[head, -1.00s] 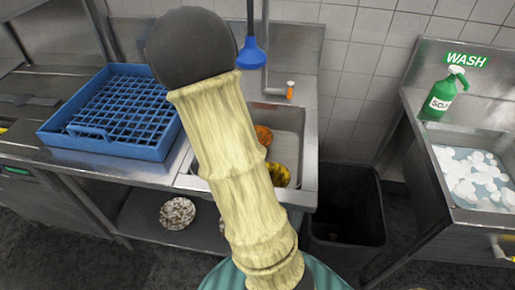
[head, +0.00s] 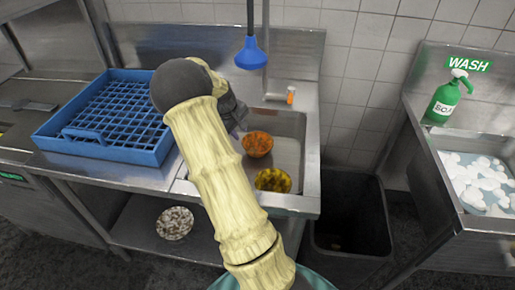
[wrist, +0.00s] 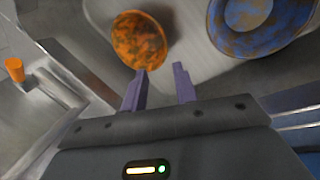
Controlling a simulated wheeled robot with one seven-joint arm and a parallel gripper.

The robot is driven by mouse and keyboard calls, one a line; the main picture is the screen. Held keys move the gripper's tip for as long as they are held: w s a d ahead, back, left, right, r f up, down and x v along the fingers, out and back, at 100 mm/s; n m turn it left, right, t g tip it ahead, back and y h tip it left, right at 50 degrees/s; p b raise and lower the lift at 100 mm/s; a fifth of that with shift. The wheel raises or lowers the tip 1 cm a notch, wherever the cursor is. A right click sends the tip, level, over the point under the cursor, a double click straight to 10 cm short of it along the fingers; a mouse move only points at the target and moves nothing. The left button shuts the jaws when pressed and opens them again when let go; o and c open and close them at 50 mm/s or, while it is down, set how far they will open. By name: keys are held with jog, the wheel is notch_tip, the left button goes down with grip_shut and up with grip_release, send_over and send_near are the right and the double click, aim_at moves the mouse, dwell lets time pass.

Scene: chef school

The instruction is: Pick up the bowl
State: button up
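An orange bowl with brown stains (head: 257,144) sits in the metal sink, and a yellow stained bowl (head: 272,180) lies in front of it. In the wrist view the orange bowl (wrist: 138,40) is just beyond the left fingertip, with no clear grip on it. A blue bowl with brown stains (wrist: 255,20) is at the upper right of the wrist view; my arm seems to hide it in the head view. My gripper (wrist: 161,72) is open, with nothing between its two purple fingers.
A blue dish rack (head: 110,115) stands on the counter left of the sink (head: 312,165). A blue spray head (head: 250,55) hangs above the sink. A black bin (head: 350,215) is at its right. A stained plate (head: 175,223) is on the lower shelf.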

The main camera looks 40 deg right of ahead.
send_over(248, 152)
jog(key=f, duration=0.5)
jog(key=a+f, duration=0.1)
jog(key=f, duration=0.2)
jog(key=shift+f, duration=0.3)
jog(key=shift+s+f+p, duration=0.1)
jog(key=shift+f+p, duration=0.2)
jog(key=shift+f, duration=0.1)
jog(key=x, duration=0.4)
jog(key=shift+s+a+f+p, duration=0.1)
jog(key=shift+f+p, duration=0.2)
jog(key=shift+c, duration=0.4)
grip_shut()
